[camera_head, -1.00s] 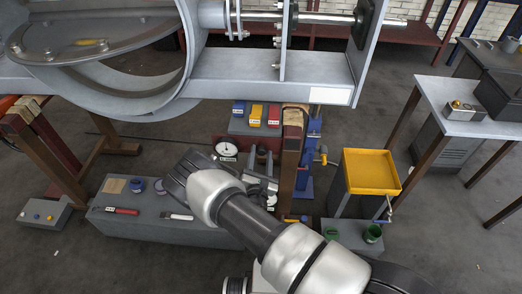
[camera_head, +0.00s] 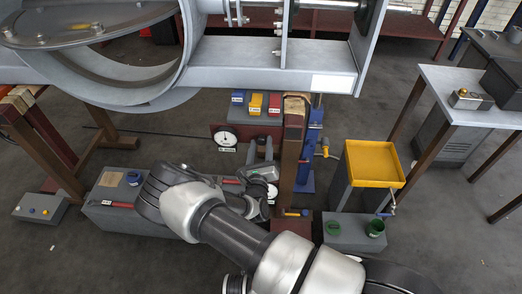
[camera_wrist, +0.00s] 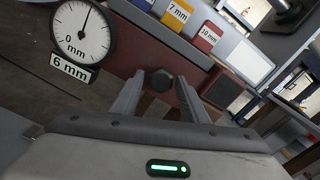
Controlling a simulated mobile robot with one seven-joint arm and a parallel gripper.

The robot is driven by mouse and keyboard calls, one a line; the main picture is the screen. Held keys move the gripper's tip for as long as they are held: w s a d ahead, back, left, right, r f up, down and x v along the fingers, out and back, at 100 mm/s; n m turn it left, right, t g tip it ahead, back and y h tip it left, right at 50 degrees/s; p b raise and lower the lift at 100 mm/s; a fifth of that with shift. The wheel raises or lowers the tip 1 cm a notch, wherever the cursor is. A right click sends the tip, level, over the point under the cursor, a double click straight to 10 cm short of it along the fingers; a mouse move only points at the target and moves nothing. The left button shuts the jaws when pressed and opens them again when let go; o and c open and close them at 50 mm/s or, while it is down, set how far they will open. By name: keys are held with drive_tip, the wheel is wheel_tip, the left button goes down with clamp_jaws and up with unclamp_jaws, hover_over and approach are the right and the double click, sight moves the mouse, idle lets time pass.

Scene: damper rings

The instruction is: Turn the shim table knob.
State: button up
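A dark faceted knob (camera_wrist: 161,79) sits on a dark red panel (camera_wrist: 122,52) in the wrist view; I take it as the shim table knob. My gripper (camera_wrist: 162,88) is open, one finger on each side of the knob in the picture. I cannot tell whether the fingers touch it or how deep it lies between them. A round white dial (camera_wrist: 83,31) marked 0 mm, with a 6 mm plate below, is left of the knob. The dial also shows in the head view (camera_head: 226,137), where my wrist hides the fingertips and I cannot make out the knob.
Blue, yellow (camera_head: 256,103) and red blocks stand on a shelf behind the panel. A brown post (camera_head: 292,150) rises to the right. A yellow tray (camera_head: 370,164) stands further right. A large metal ring and frame (camera_head: 270,72) fill the upper left. Open floor shows at lower right.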

drive_tip(key=shift+o, duration=0.3)
drive_tip(key=shift+r, duration=0.1)
drive_tip(key=shift+s+p, duration=0.5)
drive_tip(key=shift+s, duration=0.45)
drive_tip(key=shift+s, duration=0.15)
drive_tip(key=s+p, duration=0.2)
drive_tip(key=s, duration=0.3)
drive_tip(key=shift+s+a, duration=0.1)
drive_tip(key=shift+s, duration=0.25)
